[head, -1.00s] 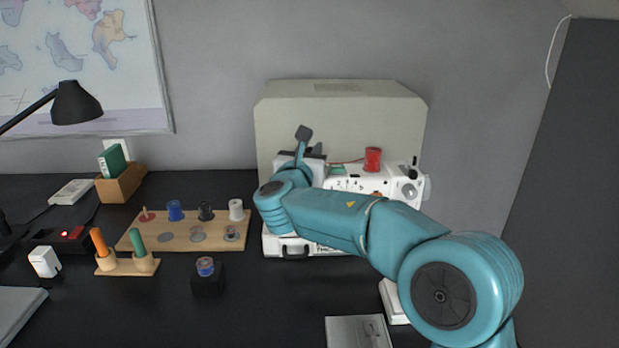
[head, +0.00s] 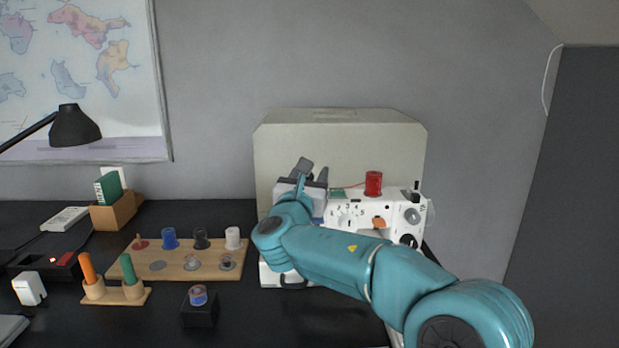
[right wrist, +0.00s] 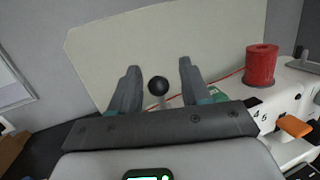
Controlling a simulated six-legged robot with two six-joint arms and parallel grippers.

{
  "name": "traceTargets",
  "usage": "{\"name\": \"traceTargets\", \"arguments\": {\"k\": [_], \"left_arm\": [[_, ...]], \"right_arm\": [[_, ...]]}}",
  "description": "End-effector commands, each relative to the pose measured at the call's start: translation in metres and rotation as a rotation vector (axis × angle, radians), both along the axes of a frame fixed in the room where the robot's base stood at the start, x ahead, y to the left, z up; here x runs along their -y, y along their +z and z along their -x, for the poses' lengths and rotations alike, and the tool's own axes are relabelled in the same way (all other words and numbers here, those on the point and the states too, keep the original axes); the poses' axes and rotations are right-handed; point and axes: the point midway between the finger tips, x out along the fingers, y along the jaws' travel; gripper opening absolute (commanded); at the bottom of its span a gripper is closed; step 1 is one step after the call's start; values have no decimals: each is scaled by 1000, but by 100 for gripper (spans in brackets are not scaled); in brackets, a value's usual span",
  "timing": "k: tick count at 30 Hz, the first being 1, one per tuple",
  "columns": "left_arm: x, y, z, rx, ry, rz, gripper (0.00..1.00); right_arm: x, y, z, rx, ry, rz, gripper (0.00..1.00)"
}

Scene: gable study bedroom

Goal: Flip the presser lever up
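A white sewing machine (head: 345,212) stands against the wall, partly hidden by my right arm. A round black knob on a short grey stem, which looks like the presser lever (right wrist: 158,86), shows in the right wrist view. My right gripper (right wrist: 158,90) is open over the machine's left end, one finger on each side of the knob. A gap shows between the knob and each finger; depth is hard to tell. The right gripper also shows in the head view (head: 303,172), where the knob cannot be made out. My left gripper is not in view.
A pale board (head: 340,140) stands behind the machine. A red thread spool (head: 373,184) sits on top, its thread running left; an orange lever (head: 379,222) is on the front. A wooden spool rack (head: 205,262) stands left, with dark desk between.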

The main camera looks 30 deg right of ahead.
Motion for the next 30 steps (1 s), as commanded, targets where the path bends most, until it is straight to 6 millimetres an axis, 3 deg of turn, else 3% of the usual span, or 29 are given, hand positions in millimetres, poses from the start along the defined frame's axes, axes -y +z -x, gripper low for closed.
{"name": "traceTargets", "arguments": {"k": [11,24,30], "left_arm": [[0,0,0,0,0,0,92],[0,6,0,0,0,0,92],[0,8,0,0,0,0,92]], "right_arm": [[-12,-4,8,-4,5,-2,46],[-92,-20,81,-3,7,0,46],[-114,-25,103,-2,4,-1,46]]}}
